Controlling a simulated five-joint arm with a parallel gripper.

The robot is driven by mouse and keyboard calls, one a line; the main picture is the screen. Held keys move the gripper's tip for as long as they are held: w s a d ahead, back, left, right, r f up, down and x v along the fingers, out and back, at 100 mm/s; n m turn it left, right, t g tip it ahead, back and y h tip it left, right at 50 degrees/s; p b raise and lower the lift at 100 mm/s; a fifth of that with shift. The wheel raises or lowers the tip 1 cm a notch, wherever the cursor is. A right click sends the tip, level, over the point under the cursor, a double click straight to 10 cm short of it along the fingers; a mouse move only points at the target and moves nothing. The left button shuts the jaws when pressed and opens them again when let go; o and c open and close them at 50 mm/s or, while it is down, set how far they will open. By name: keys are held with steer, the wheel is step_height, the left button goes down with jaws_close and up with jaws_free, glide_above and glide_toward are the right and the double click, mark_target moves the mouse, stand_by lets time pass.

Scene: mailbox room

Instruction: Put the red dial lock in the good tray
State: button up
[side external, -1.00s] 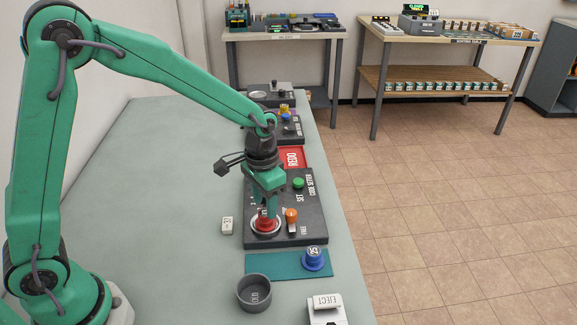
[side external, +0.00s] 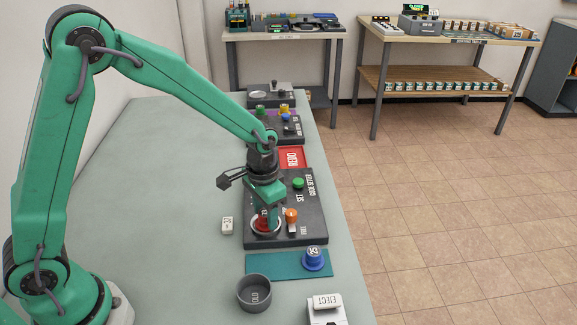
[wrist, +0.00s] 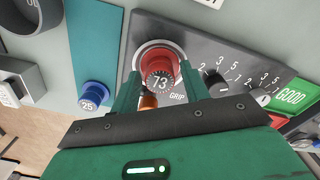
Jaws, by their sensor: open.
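The red dial lock (wrist: 158,80), its face reading 73, sits in a round silver-rimmed seat on the dark code setter panel. It also shows in the side external view (side external: 263,221), partly covered by my gripper. My gripper (side external: 266,214) points down over it. In the wrist view the teal fingers of my gripper (wrist: 160,84) stand open on either side of the lock; I cannot tell whether they touch it. The green good tray (wrist: 291,96) shows at the right of the wrist view. I cannot make it out in the side external view.
An orange lever (side external: 291,214) and green SET button (side external: 298,183) are on the panel near my gripper. A red REDO tray (side external: 292,157) lies behind. In front are a blue dial 25 (side external: 313,257) on a teal mat, a grey OLD cup (side external: 254,279) and an EJECT box (side external: 325,303).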

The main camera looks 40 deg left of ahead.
mark_target(265, 212)
steer(key=shift+c, duration=0.4)
steer(key=c, duration=0.8)
steer(key=shift+c, duration=0.2)
steer(key=shift+r, duration=0.25)
steer(key=shift+r, duration=2.05)
